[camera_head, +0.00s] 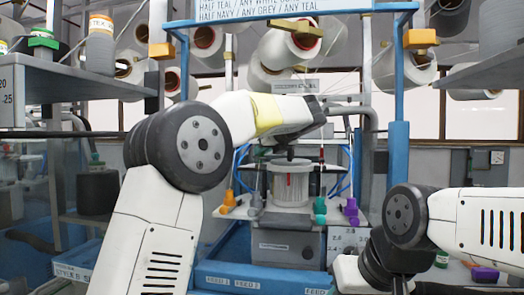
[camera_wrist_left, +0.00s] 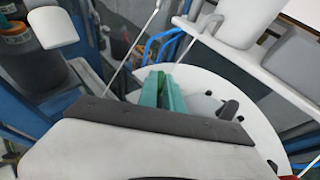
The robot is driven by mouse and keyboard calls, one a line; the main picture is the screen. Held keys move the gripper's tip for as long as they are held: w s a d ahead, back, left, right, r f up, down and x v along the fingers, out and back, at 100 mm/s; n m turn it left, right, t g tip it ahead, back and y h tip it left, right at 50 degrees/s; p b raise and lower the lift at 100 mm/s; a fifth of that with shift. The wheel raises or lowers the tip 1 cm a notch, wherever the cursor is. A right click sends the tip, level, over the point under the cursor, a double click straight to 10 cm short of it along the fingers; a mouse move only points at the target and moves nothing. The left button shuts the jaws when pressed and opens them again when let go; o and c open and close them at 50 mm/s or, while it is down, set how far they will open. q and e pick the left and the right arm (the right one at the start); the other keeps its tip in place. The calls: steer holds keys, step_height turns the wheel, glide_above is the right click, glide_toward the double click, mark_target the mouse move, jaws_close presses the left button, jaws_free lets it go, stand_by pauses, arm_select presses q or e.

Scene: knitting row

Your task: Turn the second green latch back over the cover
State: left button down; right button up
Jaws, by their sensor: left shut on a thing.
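My left arm reaches in from the left in the head view, its gripper (camera_head: 290,152) pointing down over the white round machine (camera_head: 291,188). In the left wrist view the teal fingers of the gripper (camera_wrist_left: 165,92) are close together over the edge of a pale round plate, likely the cover (camera_wrist_left: 255,125). A darker green piece, apparently the green latch (camera_wrist_left: 160,82), shows between the fingers, mostly hidden by them. How far the latch is turned cannot be told. A dark knob (camera_wrist_left: 228,109) stands on the plate. My right arm is at the lower right; its gripper is out of view.
Orange (camera_head: 228,203), teal (camera_head: 320,210) and purple (camera_head: 350,211) pieces stand around the machine. A blue frame post (camera_head: 398,170) rises at its right. Yarn cones hang above. Blue bins (camera_head: 262,278) lie in front. Thin rods (camera_wrist_left: 136,42) pass near my left gripper.

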arm_select(q)
steer(key=shift+w+d+n+g+y, duration=0.2)
steer(key=shift+n+g+y, duration=0.3)
steer(key=shift+n+y, duration=0.55)
steer(key=shift+r+n+g+y, duration=0.1)
steer(key=shift+n+g+y, duration=0.85)
steer(key=shift+n, duration=0.1)
steer(key=c, duration=1.5)
jaws_free()
steer(key=shift+d, duration=0.1)
steer(key=v, duration=0.7)
steer(key=shift+s+d+r, duration=0.1)
steer(key=shift+s+d, duration=0.1)
steer(key=shift+d, duration=0.05)
